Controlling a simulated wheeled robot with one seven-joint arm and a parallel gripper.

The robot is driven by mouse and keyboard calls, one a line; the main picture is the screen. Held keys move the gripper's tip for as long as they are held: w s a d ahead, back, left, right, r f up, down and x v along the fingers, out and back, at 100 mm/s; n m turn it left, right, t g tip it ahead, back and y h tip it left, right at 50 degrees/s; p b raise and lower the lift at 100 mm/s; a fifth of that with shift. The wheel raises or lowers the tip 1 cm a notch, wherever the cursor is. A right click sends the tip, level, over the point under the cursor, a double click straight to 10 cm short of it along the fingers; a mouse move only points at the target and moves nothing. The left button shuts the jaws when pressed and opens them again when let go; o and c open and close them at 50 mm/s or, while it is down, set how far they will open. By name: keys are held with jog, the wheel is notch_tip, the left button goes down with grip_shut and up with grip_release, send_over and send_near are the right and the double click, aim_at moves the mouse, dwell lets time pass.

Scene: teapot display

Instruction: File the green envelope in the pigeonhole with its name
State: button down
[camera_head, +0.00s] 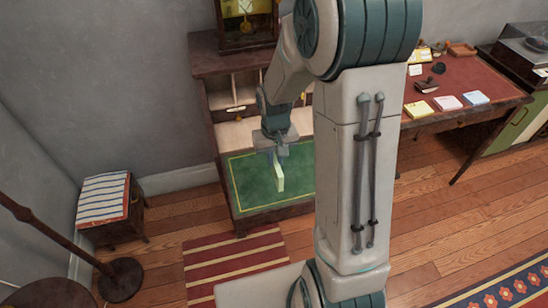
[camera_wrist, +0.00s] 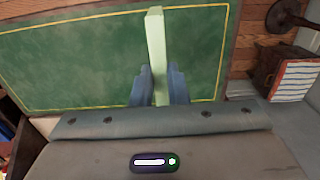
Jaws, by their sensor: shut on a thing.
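My gripper (camera_head: 279,156) is shut on the green envelope (camera_head: 279,179), a pale green slab seen nearly edge-on. In the wrist view the envelope (camera_wrist: 155,50) stands out from between the two blue-grey fingers (camera_wrist: 160,85). It is held over the green writing surface (camera_head: 245,193) of the secretary desk. The desk's pigeonholes (camera_head: 232,91) are behind and above the gripper, partly hidden by my arm. I cannot read any names on them, nor tell whether the envelope touches the green surface.
A clock-like case (camera_head: 246,22) stands on top of the desk. At right, a red-topped table (camera_head: 455,83) carries several coloured envelopes and small items. A striped stool (camera_head: 103,200) and a lamp base (camera_head: 121,279) stand at left.

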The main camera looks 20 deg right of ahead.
aim_at(275, 171)
jog(key=f, duration=0.1)
jog(key=f+b, duration=0.2)
jog(key=f, duration=0.1)
jog(key=shift+w+d, duration=0.3)
jog(key=shift+d, duration=0.05)
jog(key=shift+f+b, duration=0.45)
jog(key=shift+b, duration=0.1)
jog(key=shift+s+a+f+b, duration=0.35)
jog(key=shift+a+f+b, duration=0.15)
jog(key=shift+f+b, duration=0.15)
jog(key=c, duration=1.3)
grip_release()
jog(key=shift+c, duration=0.2)
jog(key=shift+d, duration=0.1)
jog(key=shift+w, duration=0.1)
